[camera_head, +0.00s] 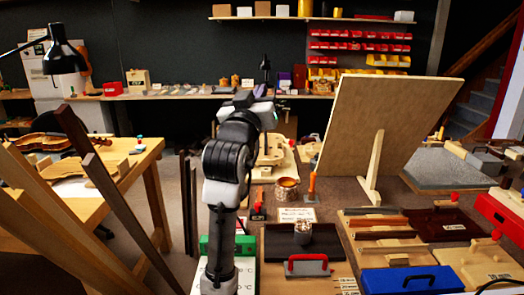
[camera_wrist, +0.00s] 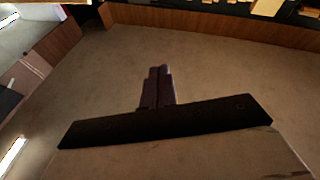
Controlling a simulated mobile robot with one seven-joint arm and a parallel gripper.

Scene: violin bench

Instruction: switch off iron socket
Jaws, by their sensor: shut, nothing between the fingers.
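I cannot pick out the iron socket for certain. In the head view, a small dark item with red on it (camera_head: 258,207) stands on the bench just right of my arm, beside a white label (camera_head: 297,214) too small to read surely. A metallic cylinder (camera_head: 303,232) stands on a dark tray behind a red-handled plate (camera_head: 308,265). My arm rises in front of the bench and hides part of it. My gripper (camera_wrist: 159,70) shows in the wrist view, its fingers together and empty, over bare brownish floor or surface. The wrist view shows no socket.
A large wooden board (camera_head: 385,125) leans on a prop at the right. A green box (camera_head: 243,245) is partly behind my arm. A blue case (camera_head: 412,281) lies at the front right. A violin table (camera_head: 125,165) and slanted wooden beams (camera_head: 62,232) stand at the left.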

